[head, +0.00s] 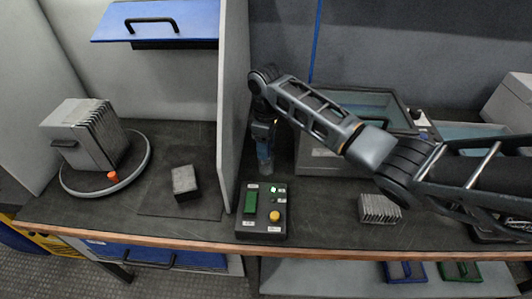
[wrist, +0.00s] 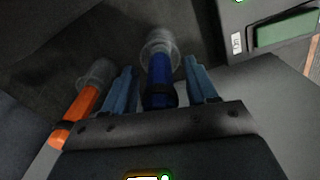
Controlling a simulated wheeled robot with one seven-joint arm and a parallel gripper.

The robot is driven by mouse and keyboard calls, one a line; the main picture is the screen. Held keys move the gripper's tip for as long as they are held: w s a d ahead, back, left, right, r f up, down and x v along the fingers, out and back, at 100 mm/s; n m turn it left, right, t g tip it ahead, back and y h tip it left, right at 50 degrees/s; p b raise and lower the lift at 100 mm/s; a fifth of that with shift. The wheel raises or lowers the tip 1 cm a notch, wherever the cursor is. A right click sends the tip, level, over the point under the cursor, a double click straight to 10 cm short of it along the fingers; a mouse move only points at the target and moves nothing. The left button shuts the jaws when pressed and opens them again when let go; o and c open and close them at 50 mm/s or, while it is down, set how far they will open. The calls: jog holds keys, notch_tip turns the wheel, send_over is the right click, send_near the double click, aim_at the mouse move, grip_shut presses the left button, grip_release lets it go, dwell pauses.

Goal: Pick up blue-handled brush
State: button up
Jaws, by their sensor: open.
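The blue-handled brush (wrist: 158,88) shows in the wrist view with its blue handle toward me and a pale, translucent round end beyond it. My gripper (wrist: 161,75) is open, with one blue finger on each side of the brush handle. Small gaps seem to show between the fingers and the handle, and I cannot tell whether either touches it. In the head view my gripper (head: 263,135) points down just behind the control box, beside the grey partition. The brush is mostly hidden by the gripper there.
An orange-handled brush (wrist: 82,105) lies close to the left finger in the wrist view. A control box (head: 263,211) with green and yellow controls stands in front of the gripper. The partition (head: 233,90) rises close on the left. A finned block (head: 379,209) sits to the right.

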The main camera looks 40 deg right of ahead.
jog(key=shift+c, duration=0.2)
jog(key=c, duration=1)
